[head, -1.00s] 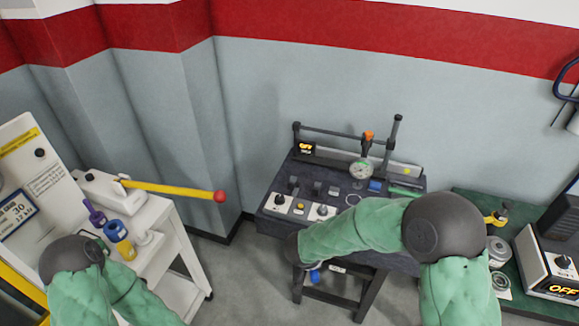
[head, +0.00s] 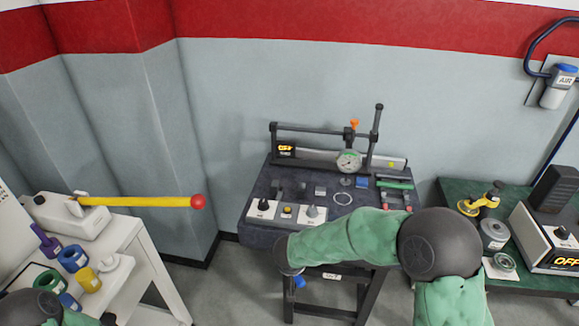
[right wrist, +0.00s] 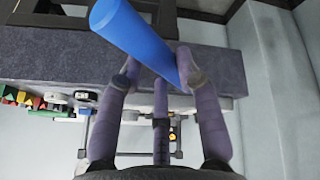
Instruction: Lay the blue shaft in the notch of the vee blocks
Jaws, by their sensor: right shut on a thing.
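The blue shaft (right wrist: 135,35) is in my right gripper (right wrist: 160,68), whose purple-grey fingers are shut around it. The shaft lies slanted across the right wrist view, one rounded end toward the top. In the head view only a small blue end (head: 300,282) shows below the front edge of the dark bench, and my arm hides the gripper there. Small dark blocks (head: 301,189) stand on the bench and look like the vee blocks, but their notches are too small to make out. My left gripper is not in view.
The bench (head: 253,238) also holds a dial gauge (head: 349,161) on a rail, knobbed control boxes (head: 262,208) and a ring (head: 343,198). A white cart (head: 120,238) is at left, with a yellow lever (head: 140,201) above it. A green-topped table (head: 455,194) is at right.

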